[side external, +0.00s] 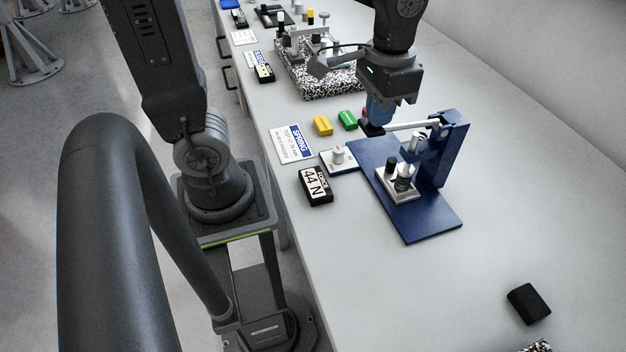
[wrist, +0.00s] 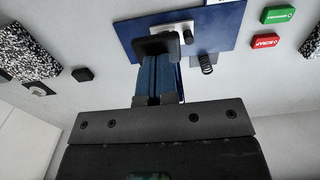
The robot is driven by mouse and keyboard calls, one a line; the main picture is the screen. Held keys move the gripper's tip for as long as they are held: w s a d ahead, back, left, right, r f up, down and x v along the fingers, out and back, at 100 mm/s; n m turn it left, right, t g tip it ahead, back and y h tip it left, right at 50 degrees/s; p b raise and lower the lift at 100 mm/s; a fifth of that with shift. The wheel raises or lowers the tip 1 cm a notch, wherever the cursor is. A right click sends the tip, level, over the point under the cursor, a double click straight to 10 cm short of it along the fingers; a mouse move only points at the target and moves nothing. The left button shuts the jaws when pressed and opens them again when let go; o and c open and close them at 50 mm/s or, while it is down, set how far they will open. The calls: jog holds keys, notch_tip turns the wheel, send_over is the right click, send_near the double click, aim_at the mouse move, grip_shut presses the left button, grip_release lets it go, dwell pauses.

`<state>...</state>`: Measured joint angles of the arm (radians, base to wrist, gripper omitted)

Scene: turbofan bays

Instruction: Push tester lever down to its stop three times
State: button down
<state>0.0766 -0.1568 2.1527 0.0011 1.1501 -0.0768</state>
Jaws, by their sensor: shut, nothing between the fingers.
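The tester has a dark blue base (side external: 429,222) with an upright blue post (side external: 447,160) at its right. Its pale lever (side external: 412,125) runs left from the post, nearly level, to a black end grip (side external: 371,129). My gripper (side external: 376,118) is shut and empty, with blue fingers pointing down right at the grip. Whether they touch it I cannot tell. In the wrist view, the shut fingers (wrist: 159,80) reach toward a black pad (wrist: 157,44) over the blue base (wrist: 222,25). A small pale plate with posts (side external: 401,184) sits on the base below the lever.
A black readout marked 44 N (side external: 316,187) and a spring card (side external: 291,144) lie to the left. Yellow (side external: 322,125) and green (side external: 347,120) blocks lie behind the tester; a red block (wrist: 265,41) shows in the wrist view. A black block (side external: 528,303) lies front right.

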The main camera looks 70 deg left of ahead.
notch_tip(320, 180, up, 9)
dwell(0.9)
jog(key=shift+f, duration=0.1)
jog(key=s+a+f+t, duration=0.2)
jog(key=s+f+t, duration=0.3)
jog(key=s, duration=0.2)
jog(key=shift+s+f+t, duration=0.15)
jog(key=shift+f+t, duration=0.15)
jog(key=shift+f, duration=0.1)
dwell(1.2)
jog(key=w+d+r+g, duration=0.2)
jog(key=w+r+g, duration=0.4)
jog(key=r, duration=0.4)
jog(key=shift+w+f, duration=0.2)
jog(key=shift+f, duration=0.95)
jog(key=shift+w+f, duration=0.25)
jog(key=shift+f, duration=0.9)
jog(key=shift+w+f, duration=0.2)
jog(key=shift+f, duration=0.95)
jog(key=shift+f, duration=0.15)
jog(key=shift+f, duration=0.75)
